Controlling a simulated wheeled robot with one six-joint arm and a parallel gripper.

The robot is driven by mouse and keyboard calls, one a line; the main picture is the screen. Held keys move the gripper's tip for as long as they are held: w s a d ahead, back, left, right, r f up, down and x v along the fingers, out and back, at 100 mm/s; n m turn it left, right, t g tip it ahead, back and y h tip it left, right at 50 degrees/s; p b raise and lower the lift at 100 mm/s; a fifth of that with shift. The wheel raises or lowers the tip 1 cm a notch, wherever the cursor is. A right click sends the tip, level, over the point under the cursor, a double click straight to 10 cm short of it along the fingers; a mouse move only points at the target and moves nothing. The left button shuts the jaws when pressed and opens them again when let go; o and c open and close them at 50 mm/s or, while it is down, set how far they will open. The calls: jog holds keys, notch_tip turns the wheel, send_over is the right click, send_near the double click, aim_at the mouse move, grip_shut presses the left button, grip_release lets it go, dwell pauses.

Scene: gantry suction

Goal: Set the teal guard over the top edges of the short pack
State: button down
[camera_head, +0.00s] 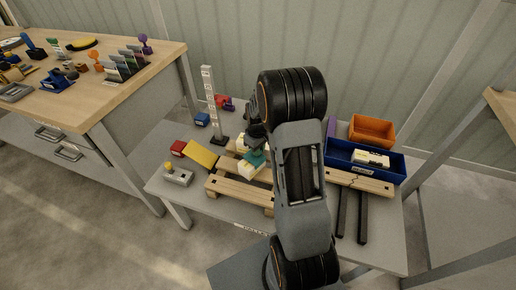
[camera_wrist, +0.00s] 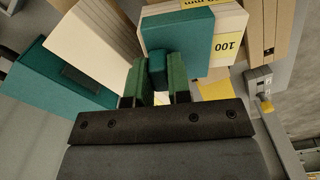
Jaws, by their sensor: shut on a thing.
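In the wrist view my gripper (camera_wrist: 157,82) is shut on a small teal grip, which appears to belong to the teal guard (camera_wrist: 178,40). The guard lies against a cream pack (camera_wrist: 226,52) with a yellow label reading 100. Whether it is fully seated on the top edges cannot be told. In the head view the teal guard (camera_head: 256,157) shows beside my arm, over a pale pack (camera_head: 250,174) on the wooden pallet (camera_head: 238,191). My fingers are mostly hidden there. Another cream block (camera_wrist: 95,45) with a teal piece (camera_wrist: 50,78) stands at left in the wrist view.
A marked upright post (camera_head: 210,100) stands behind the pallet. A yellow board (camera_head: 201,154), a red block (camera_head: 178,147) and a grey box with a yellow button (camera_head: 178,176) are at left. A blue bin (camera_head: 390,176) and orange bin (camera_head: 372,131) stand at right.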

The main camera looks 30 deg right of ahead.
jog(key=shift+f, duration=0.2)
jog(key=c, duration=1.5)
grip_release()
jog(key=o, duration=0.5)
notch_tip(320, 180, up, 14)
jog(key=p, duration=0.2)
jog(key=shift+p, duration=0.35)
jog(key=shift+f, duration=0.1)
